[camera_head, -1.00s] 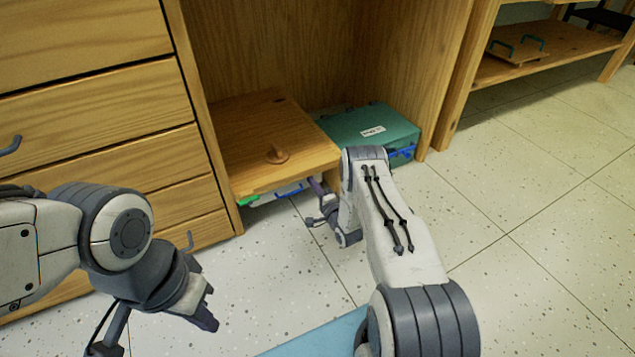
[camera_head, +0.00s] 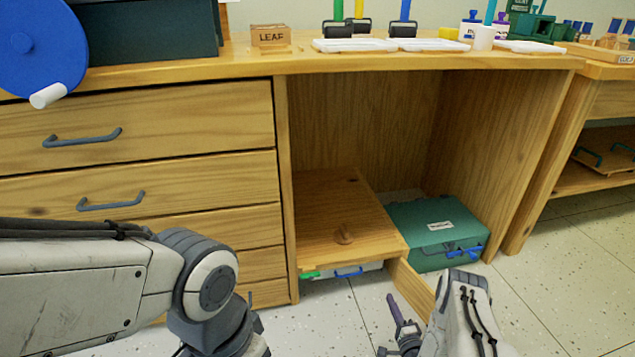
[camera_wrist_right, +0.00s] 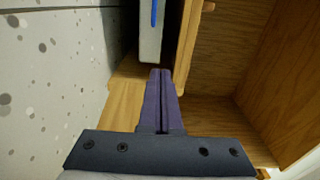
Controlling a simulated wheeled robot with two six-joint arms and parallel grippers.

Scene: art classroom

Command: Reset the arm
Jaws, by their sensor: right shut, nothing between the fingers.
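My right arm (camera_head: 468,318) reaches in from the lower right of the head view. Its gripper (camera_head: 391,299) is low in front of the open cabinet bay, with its dark purple fingers together and nothing between them. The shut fingers also show in the right wrist view (camera_wrist_right: 162,80), pointing toward the low wooden box and the cabinet. My left arm (camera_head: 90,265) comes in from the left in front of the drawers. Its gripper end is cut off by the bottom edge, so its fingers do not show.
A low wooden box (camera_head: 330,215) with a round knob and a green case (camera_head: 430,222) with blue latches sit in the bay. Drawers (camera_head: 150,130) stand at the left. The worktop (camera_head: 330,62) holds white trays and a LEAF block (camera_head: 270,36). Speckled floor (camera_head: 560,260) at the right is clear.

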